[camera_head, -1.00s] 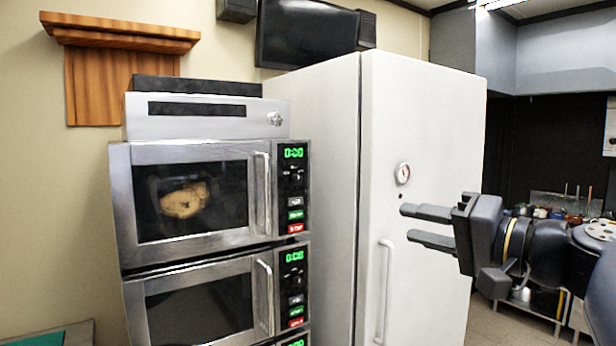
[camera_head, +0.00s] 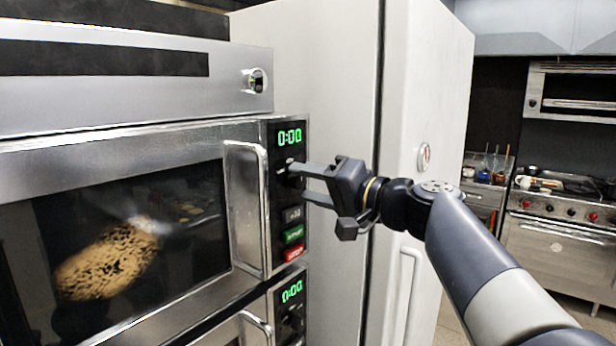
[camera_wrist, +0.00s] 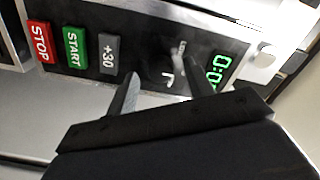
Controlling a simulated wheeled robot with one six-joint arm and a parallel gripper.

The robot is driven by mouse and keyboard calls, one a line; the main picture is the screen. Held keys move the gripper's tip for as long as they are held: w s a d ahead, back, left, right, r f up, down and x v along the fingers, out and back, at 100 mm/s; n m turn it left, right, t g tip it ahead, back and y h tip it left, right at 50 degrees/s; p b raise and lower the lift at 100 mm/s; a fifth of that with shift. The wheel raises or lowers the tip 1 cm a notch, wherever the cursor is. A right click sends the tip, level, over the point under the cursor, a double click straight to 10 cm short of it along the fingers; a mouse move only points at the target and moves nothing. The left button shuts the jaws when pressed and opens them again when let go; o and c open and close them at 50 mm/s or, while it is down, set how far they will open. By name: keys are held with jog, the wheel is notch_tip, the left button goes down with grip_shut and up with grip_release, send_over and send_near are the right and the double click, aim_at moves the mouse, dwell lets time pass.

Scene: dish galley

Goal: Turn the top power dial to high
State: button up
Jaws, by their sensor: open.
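The top microwave (camera_head: 120,135) stands at the left in the head view, its door shut. Its control panel shows a green 0:00 display (camera_head: 289,137) above the dial area, with +30, START and STOP buttons below. A small dial (camera_head: 288,163) shows just under the display, partly hidden by the upper finger. It also shows in the wrist view as a dark knob (camera_wrist: 180,48), with a white mark beside it. My gripper (camera_head: 292,181) is open, its fingertips at the dial area. In the wrist view the fingers (camera_wrist: 158,84) straddle part of this area; contact cannot be told.
A second microwave (camera_head: 255,312) sits directly below. The door handle (camera_head: 246,205) stands out just left of the panel. A tall white fridge (camera_head: 330,80) is close behind my gripper. A stove (camera_head: 565,240) stands far off at the right.

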jog(key=shift+w+a, duration=0.2)
jog(key=shift+a, duration=0.05)
jog(key=shift+c, duration=0.3)
jog(key=c, duration=0.9)
